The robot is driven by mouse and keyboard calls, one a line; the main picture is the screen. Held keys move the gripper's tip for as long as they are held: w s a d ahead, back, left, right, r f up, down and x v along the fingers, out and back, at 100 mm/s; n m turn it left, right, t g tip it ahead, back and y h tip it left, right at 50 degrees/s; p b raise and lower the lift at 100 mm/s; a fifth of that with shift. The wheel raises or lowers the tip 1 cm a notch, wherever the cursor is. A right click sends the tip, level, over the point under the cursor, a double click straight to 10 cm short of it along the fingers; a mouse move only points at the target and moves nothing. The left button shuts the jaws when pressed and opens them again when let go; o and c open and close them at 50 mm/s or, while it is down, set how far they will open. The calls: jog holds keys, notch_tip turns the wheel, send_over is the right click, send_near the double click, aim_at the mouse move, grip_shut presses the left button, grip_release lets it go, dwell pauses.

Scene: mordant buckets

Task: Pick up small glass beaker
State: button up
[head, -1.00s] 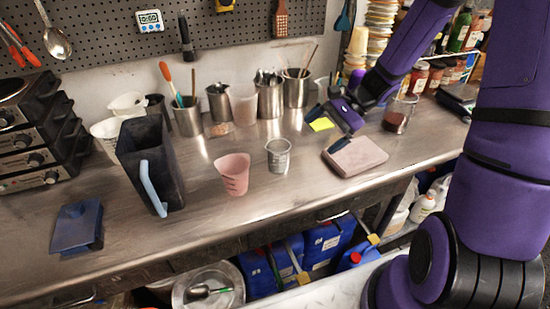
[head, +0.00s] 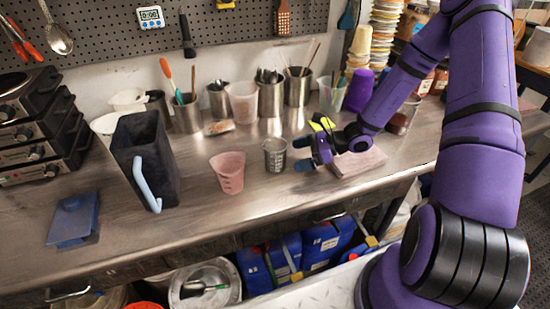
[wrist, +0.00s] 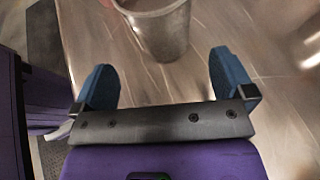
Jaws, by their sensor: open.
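The small glass beaker (head: 274,156) stands upright on the steel worktop, just right of a pink measuring cup. My gripper (head: 303,154) is to the right of the beaker, low over the worktop, with its blue fingertips pointing left toward it. In the wrist view, my open gripper (wrist: 165,80) has one blue fingertip on each side, with nothing between them. The beaker (wrist: 162,32) shows ahead of the gap between the fingertips, apart from them, and its top is cut off by the picture edge.
The pink measuring cup (head: 229,173) stands close left of the beaker. A dark tall jug (head: 146,160) with a light blue handle is farther left. Steel utensil pots (head: 270,97) line the back.

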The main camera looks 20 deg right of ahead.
aim_at(278, 158)
jog(key=shift+x, duration=3.6)
jog(key=shift+w+r, duration=0.15)
jog(key=shift+r, duration=0.1)
jog(key=c, duration=1.2)
jog(key=shift+o, duration=0.2)
jog(key=shift+r, duration=0.15)
